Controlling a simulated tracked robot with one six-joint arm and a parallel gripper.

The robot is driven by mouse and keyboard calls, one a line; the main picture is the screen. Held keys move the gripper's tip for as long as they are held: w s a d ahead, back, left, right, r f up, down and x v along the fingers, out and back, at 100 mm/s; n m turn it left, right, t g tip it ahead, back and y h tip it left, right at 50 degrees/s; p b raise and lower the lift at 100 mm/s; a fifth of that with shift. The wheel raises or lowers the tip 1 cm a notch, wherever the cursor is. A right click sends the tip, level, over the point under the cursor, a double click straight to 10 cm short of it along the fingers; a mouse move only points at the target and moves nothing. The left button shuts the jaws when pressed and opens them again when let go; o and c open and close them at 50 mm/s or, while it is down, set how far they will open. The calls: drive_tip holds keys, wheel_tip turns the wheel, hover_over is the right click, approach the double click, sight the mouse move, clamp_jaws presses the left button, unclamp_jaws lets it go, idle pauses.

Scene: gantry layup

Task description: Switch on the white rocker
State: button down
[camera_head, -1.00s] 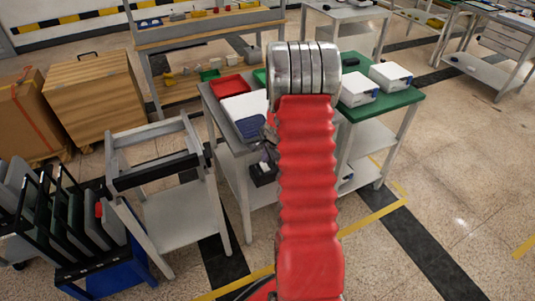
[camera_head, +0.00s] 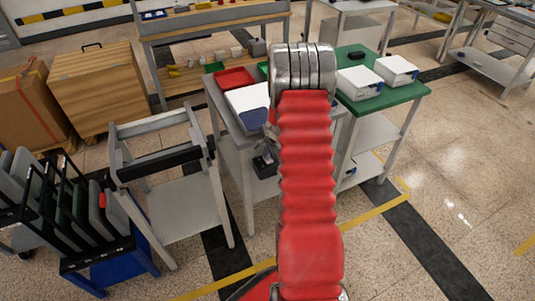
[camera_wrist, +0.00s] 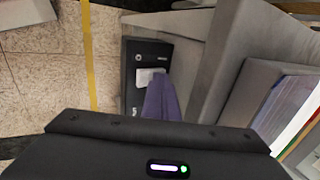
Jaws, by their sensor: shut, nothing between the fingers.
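The white rocker (camera_wrist: 150,76) sits on a dark switch box (camera_wrist: 131,60) in the wrist view, below a small round fitting. In the head view a small dark box (camera_head: 264,167) is fixed at the side of the grey bench, partly behind my arm; its rocker is too small to make out there. My gripper (camera_wrist: 158,82) is shut and empty. Its purple-grey fingers reach up to the rocker's lower right edge and cover part of it; I cannot tell whether they touch it. The rocker's on or off position cannot be read.
A grey trolley (camera_head: 190,205) stands close on the left. Open floor lies at right.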

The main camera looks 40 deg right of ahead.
drive_tip(key=shift+s, duration=0.25)
drive_tip(key=shift+s+a+f, duration=0.1)
drive_tip(key=shift+s+a, duration=0.15)
drive_tip(key=shift+s, duration=0.35)
drive_tip(key=shift+s, duration=0.1)
drive_tip(key=v, duration=1.4)
idle(0.6)
